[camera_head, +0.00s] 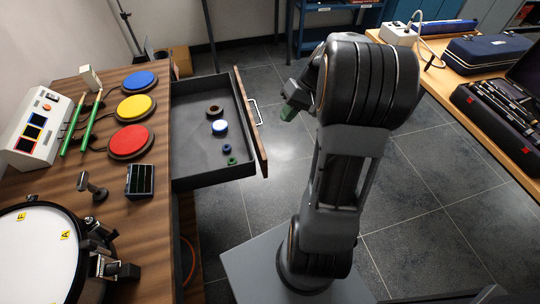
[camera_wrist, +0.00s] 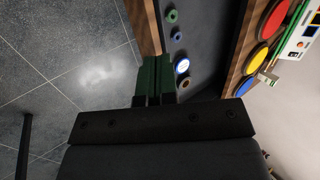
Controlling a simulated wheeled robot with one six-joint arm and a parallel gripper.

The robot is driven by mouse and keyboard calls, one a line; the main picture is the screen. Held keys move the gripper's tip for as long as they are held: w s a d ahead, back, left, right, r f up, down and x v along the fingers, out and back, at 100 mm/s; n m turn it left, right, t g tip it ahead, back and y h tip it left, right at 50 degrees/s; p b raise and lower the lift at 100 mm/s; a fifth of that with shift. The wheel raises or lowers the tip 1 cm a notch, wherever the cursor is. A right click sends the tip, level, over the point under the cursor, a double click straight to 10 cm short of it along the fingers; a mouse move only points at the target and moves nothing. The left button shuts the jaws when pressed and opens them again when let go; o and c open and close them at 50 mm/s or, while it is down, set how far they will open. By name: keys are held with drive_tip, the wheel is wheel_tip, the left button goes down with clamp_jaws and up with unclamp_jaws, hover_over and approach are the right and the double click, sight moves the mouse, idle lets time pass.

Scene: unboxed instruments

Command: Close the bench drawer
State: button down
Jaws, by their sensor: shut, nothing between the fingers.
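The bench drawer (camera_head: 205,135) stands pulled out from the right side of the wooden bench, with its grey inside showing. Its wooden front panel (camera_head: 251,125) carries a pale bar handle (camera_head: 256,112). My gripper (camera_head: 287,114) is shut and empty, to the right of the front panel and apart from the handle in the head view. In the wrist view its green fingers (camera_wrist: 154,62) point towards the wooden front panel (camera_wrist: 148,25), with the drawer inside (camera_wrist: 198,45) beyond. The gap is hard to judge, and the handle is hidden in the wrist view.
In the drawer lie a brown ring (camera_head: 214,111), a white-and-blue round piece (camera_head: 220,127) and small blue and green rings (camera_head: 231,161). Coloured pads (camera_head: 131,140) and a drum (camera_head: 40,250) are on the bench. Clear tiled floor (camera_head: 290,145) lies right of the drawer.

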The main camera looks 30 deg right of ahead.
drive_tip(key=w+d+f+t+y+b, duration=0.1)
drive_tip(key=d+f+y+b, duration=0.25)
drive_tip(key=d+f, duration=0.4)
drive_tip(key=w+a+r+b+x, duration=0.1)
drive_tip(key=b+x, duration=0.2)
drive_tip(key=x, duration=1)
drive_tip(key=shift+a+m+t+h, duration=0.25)
drive_tip(key=shift+m+t+h, duration=0.05)
drive_tip(key=shift+h, duration=0.15)
